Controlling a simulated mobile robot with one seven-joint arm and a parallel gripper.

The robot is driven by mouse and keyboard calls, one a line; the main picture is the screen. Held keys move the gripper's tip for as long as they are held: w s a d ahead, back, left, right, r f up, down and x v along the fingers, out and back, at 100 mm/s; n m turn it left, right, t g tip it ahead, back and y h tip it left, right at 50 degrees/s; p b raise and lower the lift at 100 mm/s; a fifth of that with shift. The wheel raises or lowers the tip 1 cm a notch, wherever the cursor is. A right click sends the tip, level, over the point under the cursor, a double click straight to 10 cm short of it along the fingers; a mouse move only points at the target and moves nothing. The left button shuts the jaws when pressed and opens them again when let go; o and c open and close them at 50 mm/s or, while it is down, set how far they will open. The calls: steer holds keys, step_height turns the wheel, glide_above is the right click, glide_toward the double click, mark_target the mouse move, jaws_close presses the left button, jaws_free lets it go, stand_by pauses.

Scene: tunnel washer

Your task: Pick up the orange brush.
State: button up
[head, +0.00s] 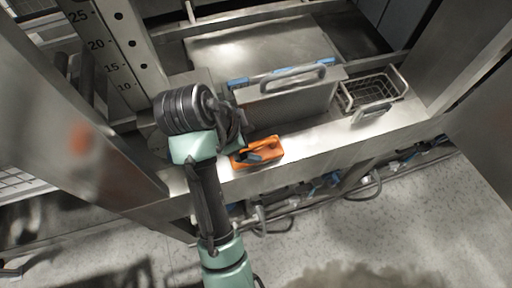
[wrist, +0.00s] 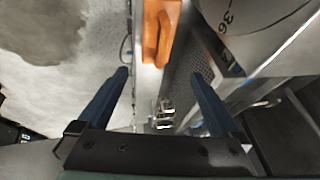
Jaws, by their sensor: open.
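The orange brush (head: 269,154) lies on the narrow steel ledge in the head view, in front of the upright steel panel. It has a raised handle along its top. In the wrist view the orange brush (wrist: 154,32) shows at the top centre, cut off by the frame edge. My gripper (wrist: 161,75) is open, with its two blue fingers apart and nothing held between them. The brush is beyond the fingertips, roughly in line with the gap. In the head view my wrist is just left of the brush and partly hides my gripper.
An upright steel panel with a handle (head: 292,82) stands directly behind the brush. Steel posts flank the opening left and right. Pipes and cables run below the ledge, above the speckled floor (head: 420,195).

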glide_above(261, 150)
steer(key=s, duration=0.2)
steer(key=shift+m, duration=0.3)
steer(key=f, duration=0.4)
steer(key=a+f+p, duration=0.1)
steer(key=f, duration=0.2)
steer(key=shift+a+p+x, duration=0.2)
steer(key=shift+p+x, duration=0.1)
steer(key=shift+x, duration=1.15)
steer(key=shift+a+p+x, duration=0.25)
steer(key=shift+p+x, duration=0.05)
steer(key=shift+x, duration=1.15)
steer(key=shift+f, duration=0.15)
steer(key=shift+c, duration=0.3)
jaws_close()
